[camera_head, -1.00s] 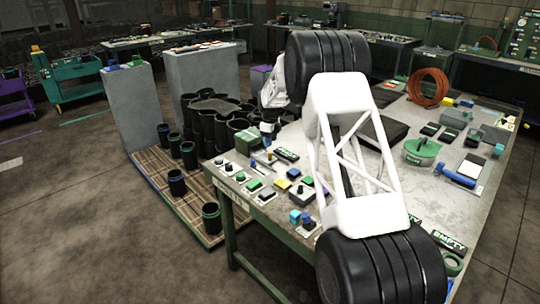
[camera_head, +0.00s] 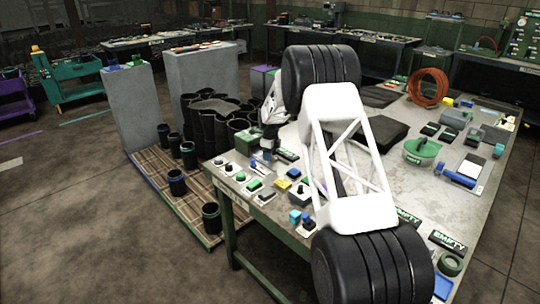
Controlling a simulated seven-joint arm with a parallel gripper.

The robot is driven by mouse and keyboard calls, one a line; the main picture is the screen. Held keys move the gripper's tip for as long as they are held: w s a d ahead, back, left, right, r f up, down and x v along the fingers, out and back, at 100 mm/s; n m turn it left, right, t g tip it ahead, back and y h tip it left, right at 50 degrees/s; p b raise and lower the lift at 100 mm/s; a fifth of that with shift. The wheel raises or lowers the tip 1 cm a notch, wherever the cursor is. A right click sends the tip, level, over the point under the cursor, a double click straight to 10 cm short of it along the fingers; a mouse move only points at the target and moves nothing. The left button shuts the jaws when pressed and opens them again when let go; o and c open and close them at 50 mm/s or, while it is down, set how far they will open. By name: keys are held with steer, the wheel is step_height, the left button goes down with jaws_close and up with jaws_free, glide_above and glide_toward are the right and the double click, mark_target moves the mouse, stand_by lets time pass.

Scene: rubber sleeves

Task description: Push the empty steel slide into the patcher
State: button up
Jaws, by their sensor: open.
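My gripper (camera_head: 266,152) is small and mostly dark at the far left end of the workbench (camera_head: 385,160), below the white wrist. Its fingers are too small to make out clearly. A small green box-shaped thing (camera_head: 247,141) shows just left of it, at the bench's back left edge; I cannot tell whether they touch or whether this is the patcher. I cannot pick out the steel slide with certainty. A green and white sign reading EMPTY (camera_head: 448,240) lies at the bench's front right. My white arm link and black joints hide much of the bench middle.
Several small coloured blocks and knobs (camera_head: 283,184) line the bench's left edge. A dark flat slab (camera_head: 378,138), a green round container (camera_head: 421,152) and an orange coil (camera_head: 428,87) stand farther right.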

steer(key=shift+c, duration=0.4)
jaws_close()
steer(key=shift+w+a, duration=1.2)
steer(key=shift+w, duration=0.05)
steer(key=shift+o, duration=0.4)
jaws_free()
